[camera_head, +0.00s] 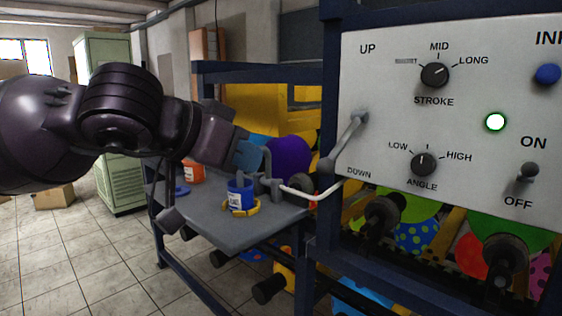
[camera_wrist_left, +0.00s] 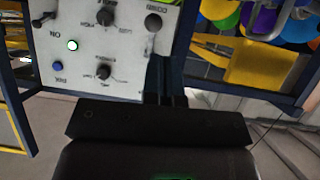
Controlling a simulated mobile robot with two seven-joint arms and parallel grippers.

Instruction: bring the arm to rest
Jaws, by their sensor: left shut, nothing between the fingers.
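My left arm comes in from the left in the head view. Its gripper (camera_head: 268,184) is in front of the grey work table, left of the control panel (camera_head: 380,120). The fingers are shut with nothing between them, and look apart from the panel's lever (camera_head: 347,143). The lever slants down and to the left from its pivot. In the left wrist view the panel (camera_wrist_left: 125,45) is at the upper left, beyond the dark gripper body. My right gripper is not in view.
A blue paint cup (camera_head: 240,196) stands on the grey table (camera_head: 215,228) near the gripper, with an orange cup (camera_head: 193,172) behind. The tiled floor at left is mostly clear.

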